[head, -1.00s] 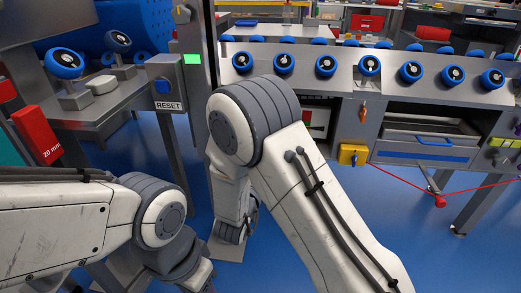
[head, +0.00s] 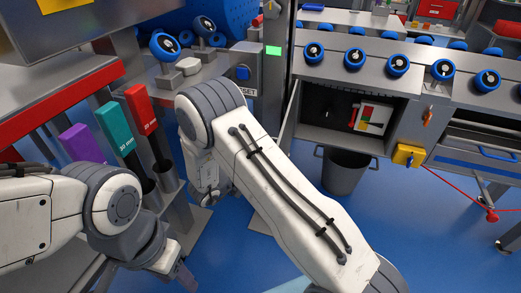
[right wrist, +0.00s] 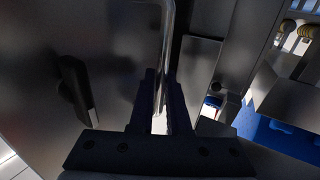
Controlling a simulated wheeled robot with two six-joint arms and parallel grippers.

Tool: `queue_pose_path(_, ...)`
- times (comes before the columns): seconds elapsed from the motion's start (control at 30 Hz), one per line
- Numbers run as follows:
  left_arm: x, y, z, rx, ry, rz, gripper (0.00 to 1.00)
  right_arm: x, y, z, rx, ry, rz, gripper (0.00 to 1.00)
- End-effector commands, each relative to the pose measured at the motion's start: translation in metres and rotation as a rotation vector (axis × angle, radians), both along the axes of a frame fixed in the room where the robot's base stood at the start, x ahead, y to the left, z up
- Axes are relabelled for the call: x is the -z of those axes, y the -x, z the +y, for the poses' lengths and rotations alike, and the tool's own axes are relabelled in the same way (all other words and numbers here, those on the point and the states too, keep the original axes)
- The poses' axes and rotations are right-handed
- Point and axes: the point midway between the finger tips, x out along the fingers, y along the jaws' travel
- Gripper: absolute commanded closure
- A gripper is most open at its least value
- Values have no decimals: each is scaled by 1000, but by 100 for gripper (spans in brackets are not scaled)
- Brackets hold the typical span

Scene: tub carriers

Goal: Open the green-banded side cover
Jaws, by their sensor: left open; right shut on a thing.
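In the right wrist view my right gripper (right wrist: 161,90) is shut on an upright metal bar handle (right wrist: 166,35). The handle runs up the edge of a dark grey metal panel (right wrist: 115,45), which bears a black lever latch (right wrist: 76,88). No green band shows on this panel. In the head view a narrow grey panel (head: 289,115) stands out at the left edge of an open compartment (head: 318,138); my right arm covers part of this area and hides the right gripper. My left gripper (head: 183,275) is open and empty, low at the left.
A grey post with a green patch (head: 273,50) stands left of the compartment. A RESET box (head: 240,78), a bin (head: 343,172), a yellow box (head: 408,155) and a red cord (head: 460,198) are near. Coloured holders (head: 115,128) stand at left. Blue floor is clear at lower right.

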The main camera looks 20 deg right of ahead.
Motion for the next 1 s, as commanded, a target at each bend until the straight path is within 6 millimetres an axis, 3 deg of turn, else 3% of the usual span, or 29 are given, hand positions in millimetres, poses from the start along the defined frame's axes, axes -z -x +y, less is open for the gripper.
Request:
queue_pose_path(0.5, -2, 0, 0, 0, 0, 0, 50, -1, -2, -5, 9, 1, -1, 100)
queue_pose_path(0.53, -2, 0, 0, 0, 0, 0, 50, -1, -2, -5, 9, 1, -1, 74)
queue_pose_path(0.6, -2, 0, 0, 0, 0, 0, 50, -1, -2, -5, 9, 1, -1, 55)
queue_pose_path(0.87, -2, 0, 0, 0, 0, 0, 50, 0, -2, -4, 8, 0, 0, 55)
queue_pose_path(1.0, -5, 0, 0, 0, 0, 0, 50, -1, 1, 6, 4, 1, 0, 55)
